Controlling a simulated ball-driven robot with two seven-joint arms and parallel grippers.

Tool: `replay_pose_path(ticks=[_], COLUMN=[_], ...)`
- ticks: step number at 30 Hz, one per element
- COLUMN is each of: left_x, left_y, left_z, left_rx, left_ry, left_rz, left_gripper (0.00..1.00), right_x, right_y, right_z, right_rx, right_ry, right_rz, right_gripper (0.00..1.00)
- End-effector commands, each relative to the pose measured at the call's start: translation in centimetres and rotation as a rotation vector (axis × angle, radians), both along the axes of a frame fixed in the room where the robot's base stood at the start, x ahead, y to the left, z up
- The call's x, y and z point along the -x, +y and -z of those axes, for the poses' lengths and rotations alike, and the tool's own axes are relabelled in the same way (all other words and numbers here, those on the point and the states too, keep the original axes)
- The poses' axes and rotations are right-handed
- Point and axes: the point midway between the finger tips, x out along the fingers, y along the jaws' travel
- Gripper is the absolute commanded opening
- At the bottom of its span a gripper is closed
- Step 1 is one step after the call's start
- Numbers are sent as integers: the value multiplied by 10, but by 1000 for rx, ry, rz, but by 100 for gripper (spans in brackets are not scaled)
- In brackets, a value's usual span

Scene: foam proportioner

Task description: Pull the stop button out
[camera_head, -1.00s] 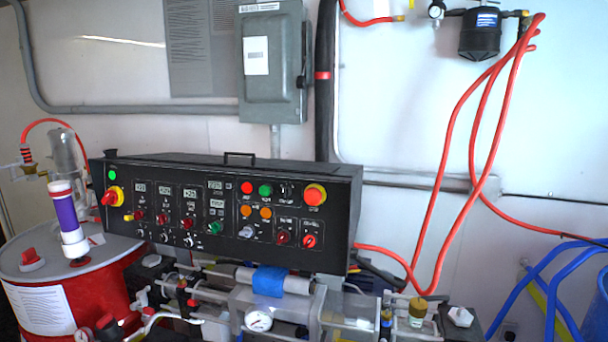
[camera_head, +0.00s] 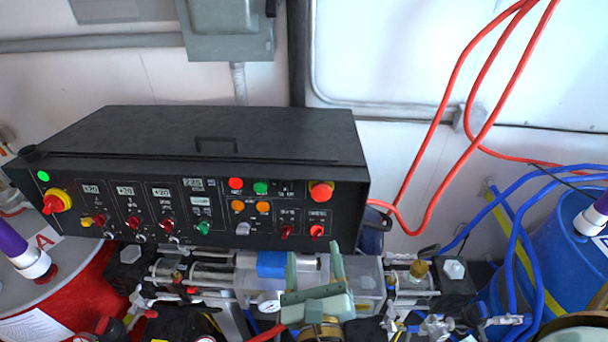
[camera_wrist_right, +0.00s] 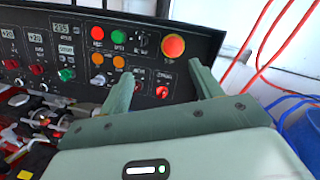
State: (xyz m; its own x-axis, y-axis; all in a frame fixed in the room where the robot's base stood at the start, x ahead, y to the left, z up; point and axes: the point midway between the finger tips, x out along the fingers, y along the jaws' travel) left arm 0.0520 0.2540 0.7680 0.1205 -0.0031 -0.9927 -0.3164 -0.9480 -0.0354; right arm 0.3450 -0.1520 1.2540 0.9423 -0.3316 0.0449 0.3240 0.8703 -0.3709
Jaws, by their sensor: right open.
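The stop button (camera_head: 321,191) is a large red mushroom button on a yellow-orange collar, at the upper right corner of the black control panel (camera_head: 270,212). In the right wrist view the stop button (camera_wrist_right: 173,46) shows above and between my fingers. My right gripper (camera_head: 314,262) is green, open and empty, below and in front of the panel, with its fingers pointing up toward it. In the right wrist view the right gripper (camera_wrist_right: 163,83) has its fingers spread wide, apart from the button. My left gripper is out of view.
Other buttons and knobs crowd the panel, including a red-and-yellow rotary switch (camera_head: 56,201) at left. Pump parts with a blue-wrapped cylinder (camera_head: 272,264) lie below. Red hoses (camera_head: 440,150) hang to the right. A red drum (camera_head: 85,290) and blue drum (camera_head: 570,240) flank the space.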

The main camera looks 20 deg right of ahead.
Motion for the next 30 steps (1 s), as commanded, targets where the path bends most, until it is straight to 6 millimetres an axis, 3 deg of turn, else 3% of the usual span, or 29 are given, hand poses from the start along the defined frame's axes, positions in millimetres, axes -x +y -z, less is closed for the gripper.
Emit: replay_pose_path(ticks=[3, 8, 13, 22, 30], left_x=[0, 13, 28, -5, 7], left_y=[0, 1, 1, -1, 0], left_z=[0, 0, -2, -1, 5], left_rx=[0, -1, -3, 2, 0], left_ry=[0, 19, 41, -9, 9], left_rz=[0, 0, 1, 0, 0], left_gripper=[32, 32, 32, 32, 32], right_x=[4, -4, -35, -105, -140], right_y=[-11, -17, -30, -60, -76], right_z=[9, 10, 9, 11, 12], right_rx=[-129, -169, -164, -161, -161], right_ry=[5, -8, -10, -8, -6], right_rz=[57, 69, 69, 68, 68], right_gripper=[64, 64, 64, 64, 64])
